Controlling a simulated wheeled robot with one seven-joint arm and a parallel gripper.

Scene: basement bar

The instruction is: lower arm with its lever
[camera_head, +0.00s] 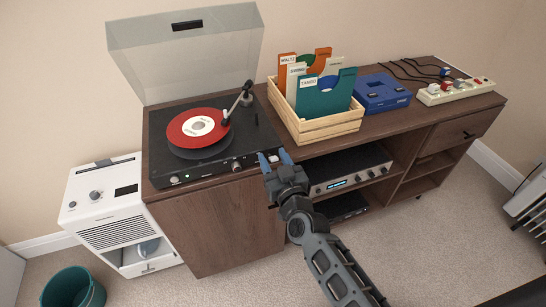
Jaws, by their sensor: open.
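The turntable (162,168) sits at the left end of the wooden cabinet, its clear lid (185,60) raised. A red record (182,131) with a pale label lies over the dark platter (203,151). The tonearm (239,101) runs from its pivot at the back right toward the record's right edge. I cannot tell whether its tip touches the record. The small lever cannot be made out clearly beside the tonearm. My gripper (274,158) is open and empty at the turntable's front right corner, apart from the tonearm.
A wooden crate (330,127) of record sleeves stands close to the turntable's right. Beyond it are a blue box (382,92) and a power strip (455,92) with cables. An amplifier (345,172) sits on the shelf below. A white appliance (105,210) stands left of the cabinet.

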